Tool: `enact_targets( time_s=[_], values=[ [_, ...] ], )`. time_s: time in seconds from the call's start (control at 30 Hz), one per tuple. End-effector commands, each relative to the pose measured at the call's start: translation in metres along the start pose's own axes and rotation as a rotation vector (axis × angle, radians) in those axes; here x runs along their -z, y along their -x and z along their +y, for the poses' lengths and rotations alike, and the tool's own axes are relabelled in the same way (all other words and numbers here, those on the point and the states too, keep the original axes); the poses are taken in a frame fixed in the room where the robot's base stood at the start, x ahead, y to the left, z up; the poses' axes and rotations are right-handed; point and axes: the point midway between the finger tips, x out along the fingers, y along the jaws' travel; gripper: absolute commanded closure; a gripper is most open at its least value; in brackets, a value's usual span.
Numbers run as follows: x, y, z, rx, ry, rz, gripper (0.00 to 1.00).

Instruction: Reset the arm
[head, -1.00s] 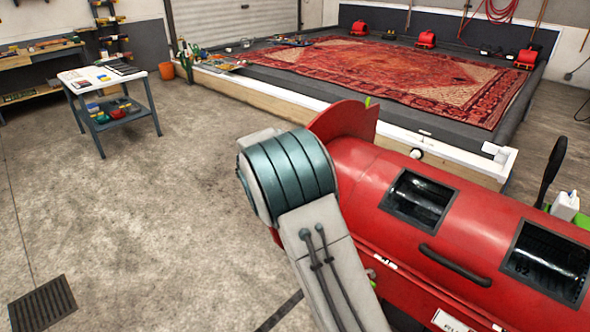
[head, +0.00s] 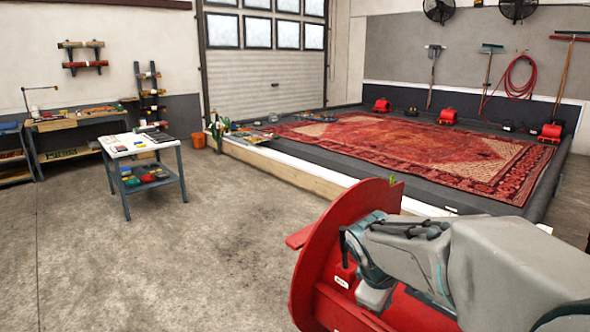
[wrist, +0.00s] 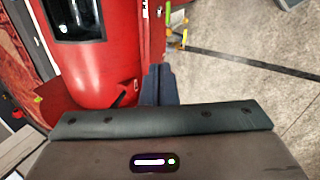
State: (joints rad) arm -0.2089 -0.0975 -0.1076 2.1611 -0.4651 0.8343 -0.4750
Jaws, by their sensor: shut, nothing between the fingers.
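My arm (head: 440,255) reaches in from the lower right of the head view, folded in front of a red machine (head: 312,262). In the wrist view my gripper (wrist: 157,72) shows as two dark fingers close together, shut and empty. It is over or beside the red machine (wrist: 105,78), whose rounded body fills the upper left of that view. I cannot tell whether they touch. In the head view the arm hides much of the machine, and the fingers cannot be made out.
A patterned red rug (head: 400,150) lies in the low-walled washpit behind the machine. A small worktable (head: 135,142) with items stands at left, a workbench (head: 75,122) behind it. An orange bucket (head: 198,140) stands by the pit. The floor (head: 170,260) at left is clear.

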Motion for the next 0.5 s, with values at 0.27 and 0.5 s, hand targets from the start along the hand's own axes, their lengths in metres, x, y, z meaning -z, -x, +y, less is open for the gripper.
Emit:
enact_targets(
  time_s=[0.27, 0.5],
  values=[
    [-0.061, 0.034, -0.08, 0.178, -0.549, 0.073, 1.0],
    [-0.082, 0.045, -0.126, 0.279, -0.829, 0.092, 1.0]
  ],
)
